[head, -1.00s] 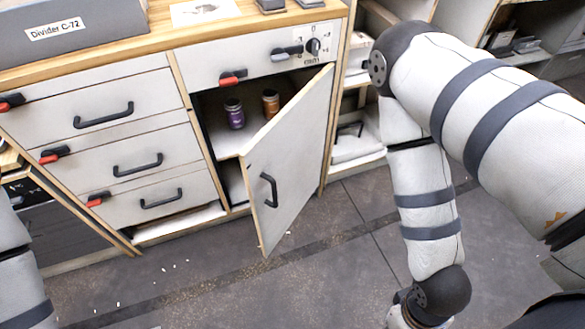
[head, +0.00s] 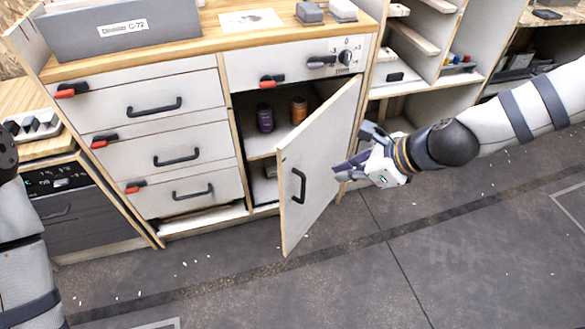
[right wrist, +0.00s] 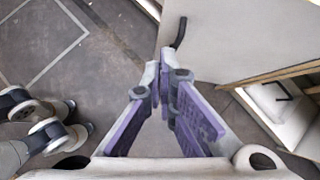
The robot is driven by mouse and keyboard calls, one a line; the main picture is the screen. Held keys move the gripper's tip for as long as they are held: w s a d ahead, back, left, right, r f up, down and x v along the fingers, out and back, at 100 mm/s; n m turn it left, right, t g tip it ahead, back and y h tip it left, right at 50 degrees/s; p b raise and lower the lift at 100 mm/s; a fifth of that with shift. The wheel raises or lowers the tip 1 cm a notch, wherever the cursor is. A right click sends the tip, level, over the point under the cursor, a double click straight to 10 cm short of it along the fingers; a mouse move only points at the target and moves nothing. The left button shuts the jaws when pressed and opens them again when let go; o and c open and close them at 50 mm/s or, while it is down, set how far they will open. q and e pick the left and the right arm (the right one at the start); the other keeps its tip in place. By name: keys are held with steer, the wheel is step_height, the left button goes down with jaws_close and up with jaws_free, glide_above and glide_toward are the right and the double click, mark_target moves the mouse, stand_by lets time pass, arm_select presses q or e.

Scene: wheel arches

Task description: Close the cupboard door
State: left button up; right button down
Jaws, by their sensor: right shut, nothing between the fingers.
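The light grey cupboard door (head: 318,160) with wooden edges stands partly open, hinged at its right side, its free edge jutting toward me. Its dark handle (head: 298,187) is near the free edge. My right gripper (head: 338,172) is shut and empty, to the right of the door on its outer side, with purple-padded fingers pointing left near its hinge side. Contact cannot be told. In the right wrist view the finger pads (right wrist: 160,85) meet at the tips, with the door (right wrist: 245,40) and its handle (right wrist: 179,33) beyond. My left gripper is out of view.
Inside the cupboard stand a purple jar (head: 265,118) and an orange-brown jar (head: 299,110). Drawers (head: 165,110) are to the left. Open shelves (head: 425,105) are at the right. The floor (head: 300,285) in front is mostly clear.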

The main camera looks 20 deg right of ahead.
step_height(320, 180, up, 2)
steer(key=w+m, duration=0.2)
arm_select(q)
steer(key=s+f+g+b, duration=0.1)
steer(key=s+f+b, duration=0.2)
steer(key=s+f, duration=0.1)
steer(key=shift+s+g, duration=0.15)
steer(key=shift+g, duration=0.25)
arm_select(e)
glide_toward(289, 160)
steer(key=shift+t, duration=0.4)
steer(key=shift+s+f+x, duration=0.1)
steer(key=shift+s+x, duration=0.05)
steer(key=shift+x, duration=1)
steer(key=shift+s+f+x, duration=0.1)
steer(key=shift+x, duration=1)
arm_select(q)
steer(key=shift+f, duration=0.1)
